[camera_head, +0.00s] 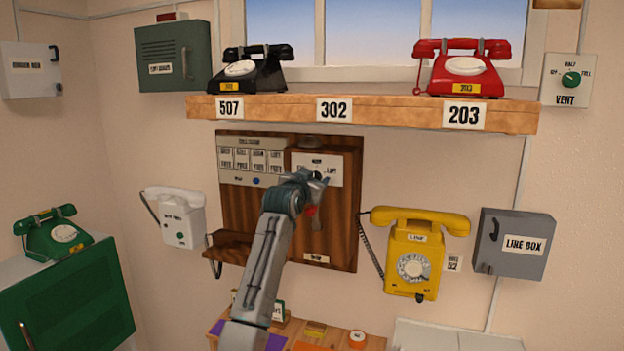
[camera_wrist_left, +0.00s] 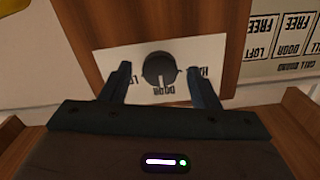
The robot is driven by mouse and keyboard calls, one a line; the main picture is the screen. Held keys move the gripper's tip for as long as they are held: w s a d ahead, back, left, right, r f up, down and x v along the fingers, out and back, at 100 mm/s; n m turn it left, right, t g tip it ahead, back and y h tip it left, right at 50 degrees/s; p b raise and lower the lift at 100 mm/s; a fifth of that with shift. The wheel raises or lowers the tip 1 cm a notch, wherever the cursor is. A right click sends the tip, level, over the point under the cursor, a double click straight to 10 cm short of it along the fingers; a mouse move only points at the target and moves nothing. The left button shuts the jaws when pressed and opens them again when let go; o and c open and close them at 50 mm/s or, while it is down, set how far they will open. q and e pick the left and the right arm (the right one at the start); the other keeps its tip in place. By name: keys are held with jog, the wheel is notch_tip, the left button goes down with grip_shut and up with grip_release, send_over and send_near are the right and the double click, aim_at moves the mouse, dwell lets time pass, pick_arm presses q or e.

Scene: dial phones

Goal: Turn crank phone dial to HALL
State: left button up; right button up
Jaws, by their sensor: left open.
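The crank phone (camera_head: 340,225) is a brown wooden wall unit in the middle of the head view. Its round dark dial (camera_wrist_left: 158,70) sits on a white label plate (camera_wrist_left: 205,50). In the left wrist view a white mark on the dial points down toward the word DOOR (camera_wrist_left: 170,89). LOFT (camera_wrist_left: 143,80) is partly hidden at left and HALL (camera_wrist_left: 193,75) is partly hidden at right. My left gripper (camera_head: 313,179) is open, its fingers on either side of the dial. In the left wrist view the gripper (camera_wrist_left: 160,82) shows gaps to the dial. My right gripper is not in view.
A panel with FREE cards (camera_head: 255,160) is left of the dial. A small wooden ledge (camera_head: 230,248) juts out below it. A white phone (camera_head: 180,215) hangs at left and a yellow phone (camera_head: 412,245) at right. A wooden shelf (camera_head: 390,108) runs above.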

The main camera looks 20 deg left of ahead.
pick_arm(q)
jog(key=c, duration=1)
jog(key=shift+o, duration=0.2)
jog(key=shift+n, duration=0.4)
jog(key=n+p, duration=0.1)
jog(key=n, duration=0.3)
jog(key=shift+r+n, duration=0.1)
jog(key=shift+n, duration=0.2)
jog(key=n+p, duration=0.1)
jog(key=n, duration=0.5)
jog(key=shift+a+p, duration=0.1)
jog(key=shift+p, duration=0.2)
jog(key=shift+n, duration=0.4)
jog(key=o, duration=1)
jog(key=shift+c, duration=0.2)
